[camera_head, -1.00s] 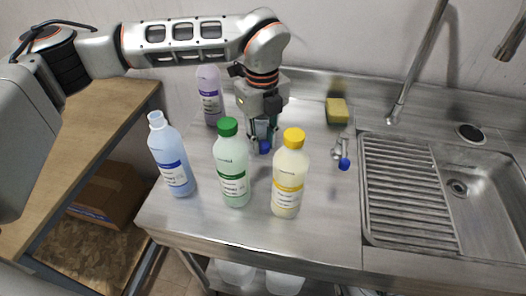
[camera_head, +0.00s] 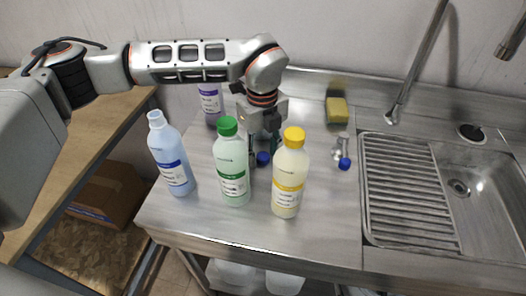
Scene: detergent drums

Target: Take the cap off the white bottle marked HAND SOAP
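Several bottles stand on the steel counter. One has pale green contents and a green cap (camera_head: 227,126). One has pale yellow contents and a yellow cap (camera_head: 294,137). A pale blue bottle (camera_head: 172,158) has a light top, and a purple-labelled bottle (camera_head: 211,103) stands at the back. The label print is too small to read, so I cannot tell which is HAND SOAP. My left gripper (camera_head: 264,153) points down behind the green-capped and yellow-capped bottles. Its fingertips are partly hidden, with a small blue object (camera_head: 263,158) by them; I cannot tell whether it is gripped. My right gripper is out of view.
A metal fitting with a blue knob (camera_head: 344,163) is on the counter to the right. A yellow sponge (camera_head: 337,110) lies near the back wall. The sink (camera_head: 470,190) with its ribbed drainboard is at the right. The counter's front strip is clear.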

